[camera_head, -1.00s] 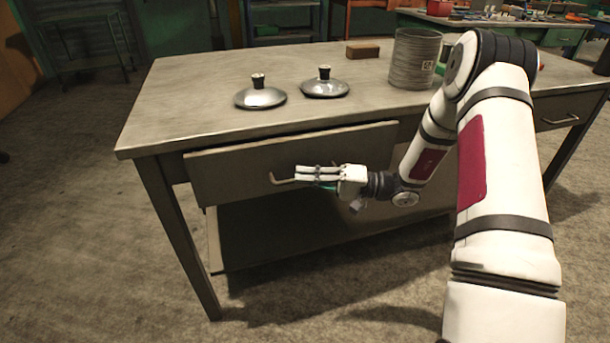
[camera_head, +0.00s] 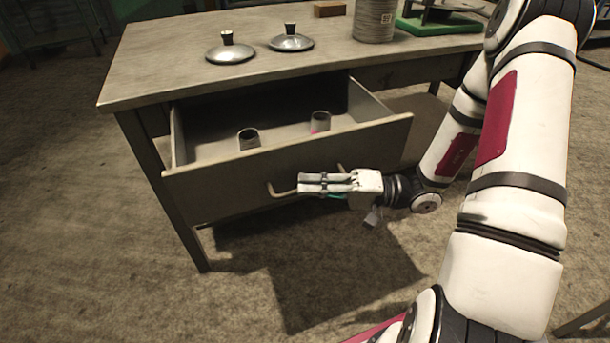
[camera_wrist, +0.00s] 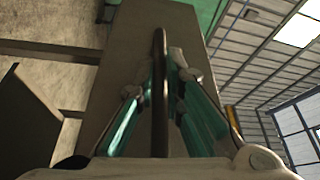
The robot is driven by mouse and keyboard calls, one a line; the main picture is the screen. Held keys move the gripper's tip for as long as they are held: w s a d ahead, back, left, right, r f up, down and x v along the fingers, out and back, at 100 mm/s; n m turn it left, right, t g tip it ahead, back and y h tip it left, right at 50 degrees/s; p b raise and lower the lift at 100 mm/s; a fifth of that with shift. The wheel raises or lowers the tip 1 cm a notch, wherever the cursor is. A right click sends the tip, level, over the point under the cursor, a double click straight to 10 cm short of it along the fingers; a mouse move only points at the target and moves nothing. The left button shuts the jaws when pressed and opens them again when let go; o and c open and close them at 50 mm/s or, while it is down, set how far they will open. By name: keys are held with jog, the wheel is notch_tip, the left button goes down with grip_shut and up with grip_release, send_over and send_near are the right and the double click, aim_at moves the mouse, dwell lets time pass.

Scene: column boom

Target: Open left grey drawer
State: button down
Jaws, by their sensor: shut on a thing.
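The left grey drawer (camera_head: 225,187) is pulled well out of the grey table in the head view, its inside showing. Its bar handle (camera_head: 283,191) is on the front panel. My gripper (camera_head: 312,184) is at the handle and shut on it, hiding the middle of the bar. In the wrist view the handle (camera_wrist: 160,95) runs between the teal fingers, with the drawer front (camera_wrist: 128,50) behind it.
Two small cylinders (camera_head: 249,139) (camera_head: 320,121) stand in the drawer. On the tabletop (camera_head: 170,65) are two metal lids (camera_head: 229,50) (camera_head: 291,40), a grey canister (camera_head: 374,20), a brown block (camera_head: 329,9) and a green-based item (camera_head: 437,24). The floor in front is clear.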

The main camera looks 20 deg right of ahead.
jog(key=shift+s, duration=1.2)
jog(key=c, duration=1.7)
grip_release()
jog(key=shift+d, duration=0.1)
jog(key=v, duration=1.2)
jog(key=shift+f, duration=0.1)
